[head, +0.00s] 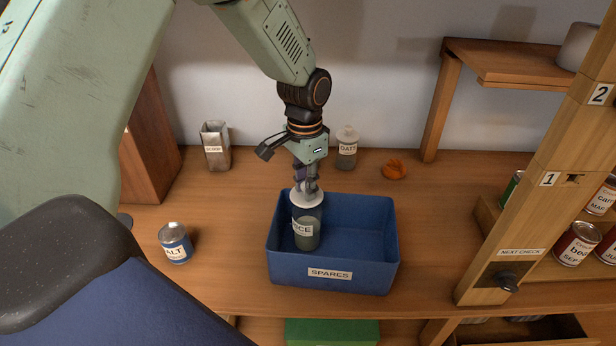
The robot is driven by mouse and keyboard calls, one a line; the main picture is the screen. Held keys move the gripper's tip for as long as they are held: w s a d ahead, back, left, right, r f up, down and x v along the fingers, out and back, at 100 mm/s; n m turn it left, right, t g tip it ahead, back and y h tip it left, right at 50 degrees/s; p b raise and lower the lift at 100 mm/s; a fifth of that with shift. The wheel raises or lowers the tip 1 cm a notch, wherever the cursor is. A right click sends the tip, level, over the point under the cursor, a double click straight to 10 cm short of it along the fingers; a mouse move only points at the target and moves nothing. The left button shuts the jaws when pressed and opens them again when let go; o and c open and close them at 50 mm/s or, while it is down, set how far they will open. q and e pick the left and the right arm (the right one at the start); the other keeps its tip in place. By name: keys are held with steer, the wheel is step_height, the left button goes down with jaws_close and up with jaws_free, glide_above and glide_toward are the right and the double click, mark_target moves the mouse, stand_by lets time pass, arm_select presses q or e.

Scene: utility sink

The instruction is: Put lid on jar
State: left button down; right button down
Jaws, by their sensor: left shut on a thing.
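A glass jar (308,235) with a label ending in "ICE" stands in the left part of the blue bin marked SPARES (290,275). A round white lid (306,199) is at the jar's mouth, roughly level. I cannot tell whether it rests on the rim or hangs just above it. My left gripper (307,187) comes down from above and is shut on the lid at its top; its fingers hide the lid's middle. My right gripper is not in view.
A lidded oats jar (347,150), an orange object (394,169) and a grey carton (215,147) stand behind. A salt can (175,243) stands left of the bin. A wooden post (530,200) and shelved cans (577,243) are at right. The bin's right half is empty.

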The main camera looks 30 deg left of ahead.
arm_select(q)
steer(key=shift+w+f+b, duration=0.15)
steer(key=shift+f+b, duration=0.25)
steer(key=shift+f, duration=1.8)
steer(key=shift+d+p, duration=0.1)
steer(key=shift+p, duration=0.35)
steer(key=shift+f, duration=0.15)
stand_by(1.1)
steer(key=c, duration=1.1)
jaws_free()
steer(key=o, duration=0.5)
